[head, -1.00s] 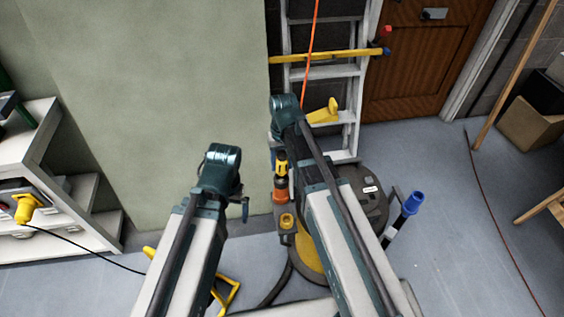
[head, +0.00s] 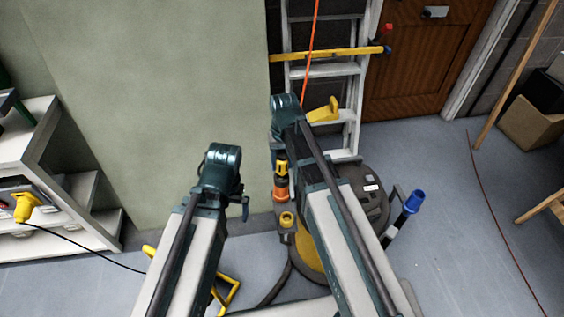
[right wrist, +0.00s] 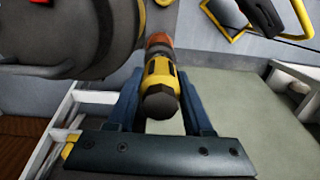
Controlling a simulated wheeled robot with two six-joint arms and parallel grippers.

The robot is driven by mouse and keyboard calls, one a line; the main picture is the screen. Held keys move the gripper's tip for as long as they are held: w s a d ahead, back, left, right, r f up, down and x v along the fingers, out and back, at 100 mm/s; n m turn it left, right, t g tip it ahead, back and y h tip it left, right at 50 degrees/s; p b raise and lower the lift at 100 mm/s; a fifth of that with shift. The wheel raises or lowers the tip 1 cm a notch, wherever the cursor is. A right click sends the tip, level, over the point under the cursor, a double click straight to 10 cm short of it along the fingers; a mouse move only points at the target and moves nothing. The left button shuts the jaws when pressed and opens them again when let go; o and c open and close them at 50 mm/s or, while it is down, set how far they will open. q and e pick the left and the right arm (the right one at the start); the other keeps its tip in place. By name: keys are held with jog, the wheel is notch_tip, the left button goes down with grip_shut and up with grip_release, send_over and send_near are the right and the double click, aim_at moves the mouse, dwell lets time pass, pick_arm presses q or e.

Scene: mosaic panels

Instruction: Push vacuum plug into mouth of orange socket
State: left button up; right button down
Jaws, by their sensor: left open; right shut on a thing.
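The yellow-and-black vacuum plug (head: 281,168) is upright in my right gripper (head: 276,163), just above the orange socket (head: 280,194). In the right wrist view, the fingers of my right gripper (right wrist: 159,85) are on both sides of the plug (right wrist: 160,73). Its far end meets the orange piece (right wrist: 158,40) in line, with no clear gap. I cannot tell how deep the plug sits. My left gripper (head: 243,208) is open and empty, to the left of the socket. Its fingers are small in the head view.
The round vacuum (head: 365,190) with a blue-ended tube (head: 413,202) stands behind my right arm. A ladder (head: 333,72) leans at the back. A shelf with a yellow plug (head: 26,207) is at left. The floor at right (head: 445,255) is mostly clear.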

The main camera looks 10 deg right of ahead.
jog(key=shift+f+b, duration=1.7)
jog(key=shift+b, duration=0.05)
jog(key=shift+r, duration=0.1)
jog(key=shift+c, duration=1.1)
grip_release()
notch_tip(320, 180, up, 14)
jog(key=p, duration=1.4)
jog(key=shift+w+d, duration=0.15)
jog(key=shift+f, duration=0.25)
